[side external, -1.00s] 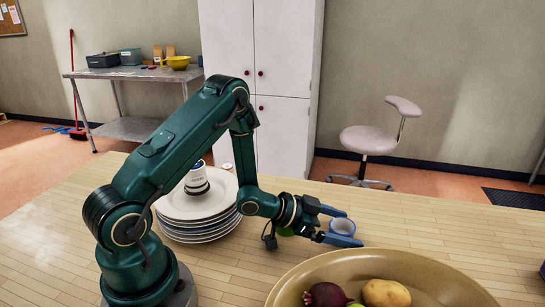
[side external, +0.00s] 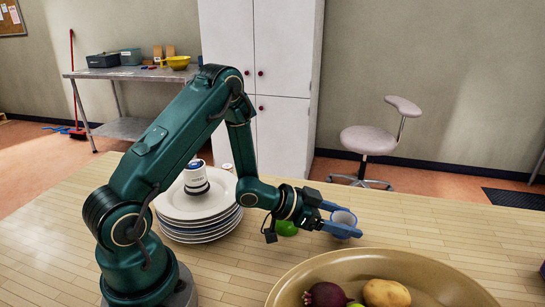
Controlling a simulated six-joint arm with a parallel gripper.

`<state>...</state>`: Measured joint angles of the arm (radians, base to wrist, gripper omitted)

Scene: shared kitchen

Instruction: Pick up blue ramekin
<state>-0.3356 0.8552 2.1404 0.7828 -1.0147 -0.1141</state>
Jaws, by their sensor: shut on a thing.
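The blue ramekin (side external: 345,217), with a pale inside and a blue rim, is at the right end of my arm, behind the large bowl. My gripper (side external: 342,221) has its blue fingers on either side of the ramekin and is shut on it. The near finger covers the ramekin's lower front. The ramekin looks tilted a little; I cannot tell whether it is clear of the table.
A large tan bowl (side external: 300,282) with a dark red onion (side external: 325,296) and a potato (side external: 386,293) stands in front. A green item (side external: 287,228) lies beside my wrist. A plate stack (side external: 200,232) bearing a white container (side external: 196,178) stands behind my arm.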

